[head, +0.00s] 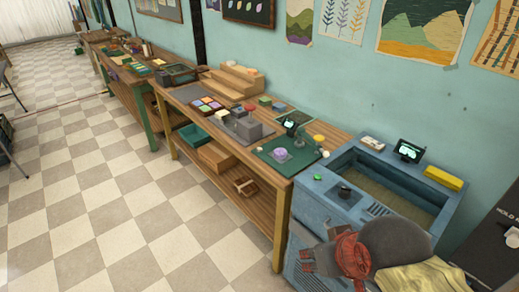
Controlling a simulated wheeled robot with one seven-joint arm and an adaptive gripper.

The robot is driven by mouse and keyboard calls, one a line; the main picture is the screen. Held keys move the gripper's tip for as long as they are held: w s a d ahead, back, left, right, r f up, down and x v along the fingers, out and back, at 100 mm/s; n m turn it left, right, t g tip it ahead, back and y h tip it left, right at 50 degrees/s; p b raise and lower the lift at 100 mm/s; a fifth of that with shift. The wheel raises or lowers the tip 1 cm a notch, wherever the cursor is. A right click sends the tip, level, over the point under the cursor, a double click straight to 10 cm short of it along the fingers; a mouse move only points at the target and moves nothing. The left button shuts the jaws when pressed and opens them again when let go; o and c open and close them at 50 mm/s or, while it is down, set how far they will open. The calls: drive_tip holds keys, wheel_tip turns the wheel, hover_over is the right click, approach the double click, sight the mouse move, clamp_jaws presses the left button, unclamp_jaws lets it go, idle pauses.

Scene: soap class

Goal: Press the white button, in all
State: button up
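A white button cannot be made out with certainty. A small pale spot (326,153) shows at the right corner of a dark green board (268,152) on the wooden table, too small to identify. A yellow round knob (319,138) stands just behind it, and a purple rounded thing (281,153) sits on the board.
The blue basin unit (443,205) stands at the right, with a green button (318,177), a small screen (409,151), a yellow block (443,178) and a whitish block (372,143). Wooden steps (232,82) stand on the table. The tiled floor at left is clear.

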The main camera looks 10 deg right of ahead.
clamp_jaws()
idle(1.5)
